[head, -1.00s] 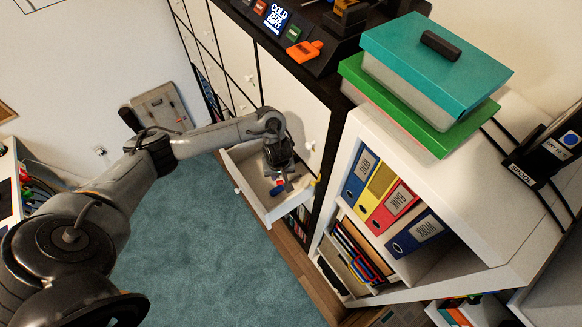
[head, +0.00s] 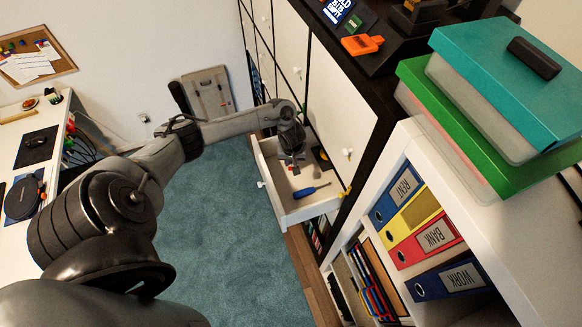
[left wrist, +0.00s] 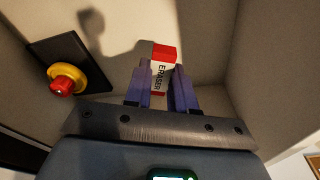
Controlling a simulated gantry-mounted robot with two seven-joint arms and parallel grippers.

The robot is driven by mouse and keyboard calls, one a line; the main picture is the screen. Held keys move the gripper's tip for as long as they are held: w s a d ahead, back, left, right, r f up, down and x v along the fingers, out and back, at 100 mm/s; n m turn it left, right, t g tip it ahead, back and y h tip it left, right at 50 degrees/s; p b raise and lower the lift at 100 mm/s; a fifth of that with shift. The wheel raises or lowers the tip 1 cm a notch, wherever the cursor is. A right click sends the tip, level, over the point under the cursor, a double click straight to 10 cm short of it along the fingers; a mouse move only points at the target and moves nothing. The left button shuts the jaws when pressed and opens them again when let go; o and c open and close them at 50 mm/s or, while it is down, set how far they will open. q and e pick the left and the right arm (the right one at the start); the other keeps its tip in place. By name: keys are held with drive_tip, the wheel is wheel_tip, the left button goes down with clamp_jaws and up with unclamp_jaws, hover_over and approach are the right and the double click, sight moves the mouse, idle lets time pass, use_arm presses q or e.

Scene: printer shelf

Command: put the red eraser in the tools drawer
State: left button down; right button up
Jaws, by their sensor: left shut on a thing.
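My left gripper (head: 292,160) reaches down into the open white drawer (head: 270,190) of the tall cabinet in the head view. In the left wrist view the purple fingers of my left gripper (left wrist: 161,90) are shut on the eraser (left wrist: 161,70). It is a white block with a red end and the word ERASER. Pale drawer walls surround it; I cannot tell whether it touches the floor of the drawer. The eraser is not clear in the head view. My right gripper is not in view.
A blue-handled screwdriver (head: 308,191) lies in the drawer's front part. A red knob on a yellow ring (left wrist: 64,82) sits on a dark plate beside the gripper. A shelf with binders (head: 425,235) and stacked boxes (head: 500,100) stands to the right.

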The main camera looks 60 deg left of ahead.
sight(291, 166)
use_arm(q)
drive_tip(key=shift+a+f, duration=0.3)
drive_tip(key=shift+a, duration=0.15)
drive_tip(key=shift+f+b, duration=0.3)
drive_tip(key=shift+f, duration=1.7)
drive_tip(key=shift+f, duration=0.15)
drive_tip(key=c, duration=0.9)
unclamp_jaws()
drive_tip(key=shift+c, duration=0.2)
drive_tip(key=r, duration=0.3)
drive_tip(key=d+r+p, duration=0.1)
drive_tip(key=r, duration=0.3)
drive_tip(key=r+p, duration=0.1)
drive_tip(key=r, duration=0.3)
drive_tip(key=shift+s+d, duration=0.15)
drive_tip(key=shift+s, duration=0.2)
drive_tip(key=shift+s+d+r+p, duration=0.1)
drive_tip(key=shift+r+p, duration=0.2)
drive_tip(key=shift+r, duration=0.35)
